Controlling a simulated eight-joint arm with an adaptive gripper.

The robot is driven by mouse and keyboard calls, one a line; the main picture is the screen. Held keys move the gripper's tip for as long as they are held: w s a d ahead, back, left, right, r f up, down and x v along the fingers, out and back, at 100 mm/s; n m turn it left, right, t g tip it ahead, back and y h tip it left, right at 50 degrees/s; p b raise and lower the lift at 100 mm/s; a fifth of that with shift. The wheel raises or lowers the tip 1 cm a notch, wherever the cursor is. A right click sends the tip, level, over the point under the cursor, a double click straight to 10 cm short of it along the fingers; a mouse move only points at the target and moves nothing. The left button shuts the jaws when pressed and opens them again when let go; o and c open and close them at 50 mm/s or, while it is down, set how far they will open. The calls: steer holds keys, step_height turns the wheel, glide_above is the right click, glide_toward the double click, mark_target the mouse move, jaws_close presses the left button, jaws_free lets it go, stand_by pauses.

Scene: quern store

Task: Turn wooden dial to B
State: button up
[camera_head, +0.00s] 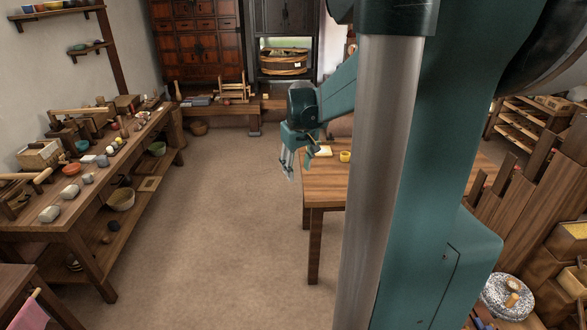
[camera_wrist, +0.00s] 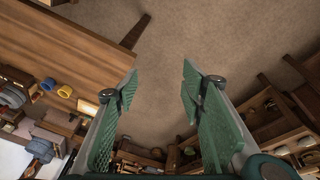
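I cannot make out a wooden dial or a letter B in either view. My gripper (camera_head: 287,166) hangs in the air beside the left edge of the wooden table (camera_head: 325,185) in the head view. In the wrist view my gripper (camera_wrist: 159,78) has its two green-padded fingers wide apart, with only bare floor between the tips. It holds nothing. My column and arm hide much of the table and the room behind it.
A yellow cup (camera_head: 345,156) stands on the table. A long workbench (camera_head: 60,226) at left carries many small items. A dark cabinet (camera_head: 197,45) stands at the back. A blue cup (camera_wrist: 47,85) shows in the wrist view. The middle floor (camera_head: 215,215) is clear.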

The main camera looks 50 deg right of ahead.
steer(key=s+d+f, duration=0.2)
steer(key=d, duration=0.4)
steer(key=s+d+f, duration=0.1)
steer(key=d+f, duration=0.1)
steer(key=d, duration=0.5)
steer(key=s+d+f+m, duration=0.1)
steer(key=s+d+f, duration=0.4)
steer(key=s+d, duration=0.2)
steer(key=s+d+f+g+y, duration=0.1)
steer(key=s+d+f, duration=0.5)
steer(key=d, duration=0.5)
steer(key=s+d+f+m+g+y+p, duration=0.1)
steer(key=s+d+f, duration=0.5)
steer(key=s+d, duration=0.2)
steer(key=shift+s+d+f+m, duration=0.1)
steer(key=shift+s+d+m, duration=0.05)
steer(key=shift+d, duration=0.25)
steer(key=shift+s+d+f+m, duration=0.1)
steer(key=shift+d+m, duration=0.05)
steer(key=shift+d, duration=0.2)
steer(key=shift+s+d+f, duration=0.1)
steer(key=shift+s+f, duration=0.05)
steer(key=shift+s, duration=0.05)
steer(key=shift+f+b, duration=0.8)
steer(key=shift+f, duration=3.1)
steer(key=c, duration=0.9)
